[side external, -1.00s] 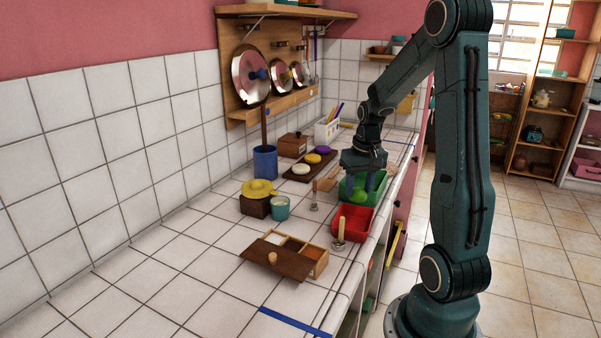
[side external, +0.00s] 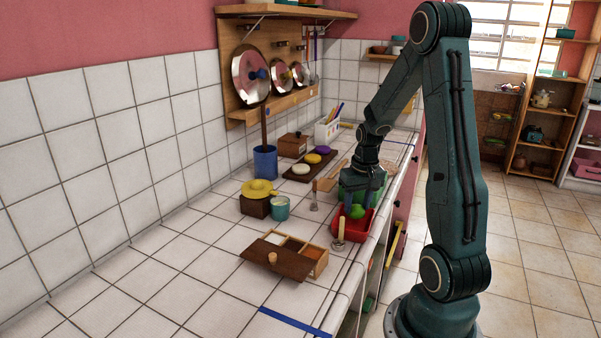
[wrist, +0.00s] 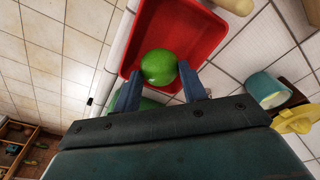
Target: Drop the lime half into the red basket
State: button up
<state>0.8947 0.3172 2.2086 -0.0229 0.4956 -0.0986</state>
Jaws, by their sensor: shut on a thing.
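The lime half (wrist: 159,67) is a bright green rounded piece between the two blue fingers of my gripper (wrist: 163,88) in the wrist view. My gripper (side external: 357,203) is shut on the lime half (side external: 357,212) in the side view. The red basket (wrist: 190,30) lies beneath it in the wrist view, with the lime over its near part. In the side view the red basket (side external: 345,235) is just below the lime. I cannot tell the exact height of the lime above the basket floor.
The green basket (side external: 350,190) is right behind the red one, partly hidden by my gripper. A wooden-handled tool (side external: 340,232) stands in front of the red basket. A teal cup (side external: 280,208) and a divided wooden box (side external: 300,250) are to the left. The counter's front edge is close on the right.

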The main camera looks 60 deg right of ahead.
jog(key=o, duration=1)
jog(key=shift+r, duration=0.15)
jog(key=r, duration=0.9)
jog(key=s+a+r, duration=0.1)
jog(key=r, duration=0.3)
jog(key=shift+s+r, duration=0.1)
jog(key=shift+r, duration=0.1)
jog(key=shift+a, duration=0.1)
jog(key=s+a+r+n+t, duration=0.1)
jog(key=a+n, duration=0.2)
jog(key=a, duration=0.6)
jog(key=s+a+r+n+t, duration=0.2)
jog(key=a+n, duration=0.1)
jog(key=a, duration=0.6)
jog(key=s+a+r+n+t+y, duration=0.1)
jog(key=a+n, duration=0.2)
jog(key=a, duration=0.6)
jog(key=shift+s+a+r+t, duration=0.2)
jog(key=shift+s+r+t, duration=0.05)
jog(key=shift+s+t, duration=0.05)
